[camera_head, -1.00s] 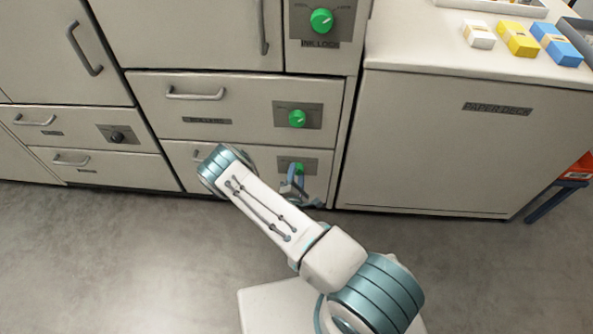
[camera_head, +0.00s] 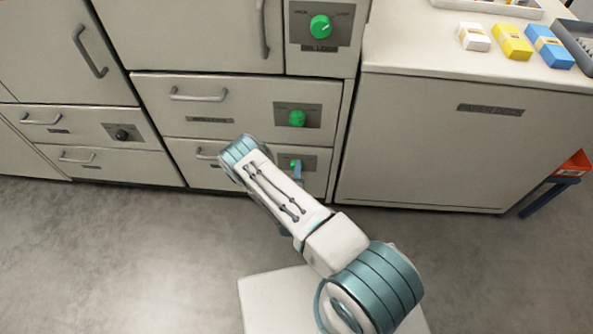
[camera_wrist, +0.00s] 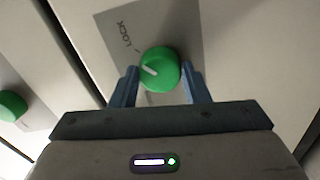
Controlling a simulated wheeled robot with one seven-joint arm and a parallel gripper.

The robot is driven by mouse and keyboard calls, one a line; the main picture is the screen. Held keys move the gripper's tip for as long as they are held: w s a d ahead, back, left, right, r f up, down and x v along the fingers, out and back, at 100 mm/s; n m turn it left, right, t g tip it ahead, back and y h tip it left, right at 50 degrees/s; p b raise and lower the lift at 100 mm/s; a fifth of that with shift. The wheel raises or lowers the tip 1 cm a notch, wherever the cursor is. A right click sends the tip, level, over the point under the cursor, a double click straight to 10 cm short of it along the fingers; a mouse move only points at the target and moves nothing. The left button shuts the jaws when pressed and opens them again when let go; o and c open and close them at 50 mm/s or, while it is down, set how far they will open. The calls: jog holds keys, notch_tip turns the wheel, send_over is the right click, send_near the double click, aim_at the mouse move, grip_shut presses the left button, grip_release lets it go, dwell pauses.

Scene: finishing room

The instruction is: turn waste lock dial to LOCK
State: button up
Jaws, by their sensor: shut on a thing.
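The green dial (camera_wrist: 160,66) on a grey plate (camera_wrist: 120,27) sits between the two blue fingers of my gripper (camera_wrist: 161,82), which is shut on it. Its white mark points to the left in the wrist view, below the word LOCK and its tick. In the head view this dial (camera_head: 296,162) is on the lowest drawer front, beside my arm. My gripper (camera_head: 297,172) is largely hidden there by my forearm. The drawer's own label is not readable.
Another green dial (camera_head: 297,118) is on the drawer above, and one (camera_head: 320,27) is higher up. A black dial (camera_head: 121,134) is on the left drawers. The paper deck cabinet (camera_head: 440,145) stands to the right. The grey floor (camera_head: 110,260) is clear at left.

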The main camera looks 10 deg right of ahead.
jog(key=shift+a, duration=0.1)
dwell(0.4)
jog(key=o, duration=1)
jog(key=shift+c, duration=0.2)
jog(key=p+v, duration=0.2)
jog(key=v, duration=1.1)
jog(key=shift+s, duration=0.35)
jog(key=shift+a+r, duration=0.1)
jog(key=shift+a, duration=0.05)
